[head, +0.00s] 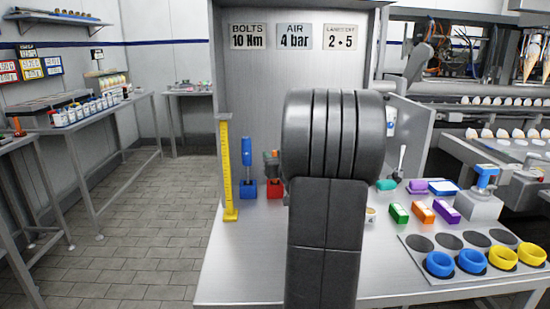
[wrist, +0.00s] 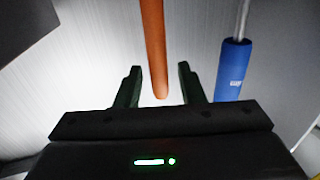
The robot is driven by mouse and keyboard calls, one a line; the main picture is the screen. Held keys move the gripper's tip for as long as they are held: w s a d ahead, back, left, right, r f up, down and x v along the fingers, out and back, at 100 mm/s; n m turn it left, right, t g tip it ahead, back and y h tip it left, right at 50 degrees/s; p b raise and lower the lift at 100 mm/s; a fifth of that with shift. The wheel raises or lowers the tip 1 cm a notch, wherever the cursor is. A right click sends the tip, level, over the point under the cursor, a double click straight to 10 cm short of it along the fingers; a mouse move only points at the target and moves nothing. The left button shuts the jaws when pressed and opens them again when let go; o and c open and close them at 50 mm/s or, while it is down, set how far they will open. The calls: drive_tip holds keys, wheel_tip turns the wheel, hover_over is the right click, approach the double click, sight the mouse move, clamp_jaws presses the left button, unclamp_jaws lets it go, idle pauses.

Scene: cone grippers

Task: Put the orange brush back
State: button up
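In the wrist view, a long orange handle (wrist: 155,50) reaches from the top edge down between the fingers of my gripper (wrist: 158,75). Its rounded near end lies between them. In the head view, my dark arm hides most of this spot. A little orange (head: 272,155) shows above a red holder block (head: 275,188), beside the arm.
A blue-handled tool (head: 247,152) stands in a blue block (head: 247,188); its handle (wrist: 233,70) is right of my gripper in the wrist view. A yellow upright gauge (head: 227,170) stands further left. Coloured blocks (head: 422,211) and rings (head: 471,261) occupy the bench's right side.

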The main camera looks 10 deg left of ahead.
drive_tip(key=shift+r, duration=0.15)
drive_tip(key=shift+r+p, duration=0.15)
drive_tip(key=shift+p, duration=0.3)
drive_tip(key=b+v, duration=0.2)
drive_tip(key=v, duration=1)
drive_tip(key=shift+d, duration=0.15)
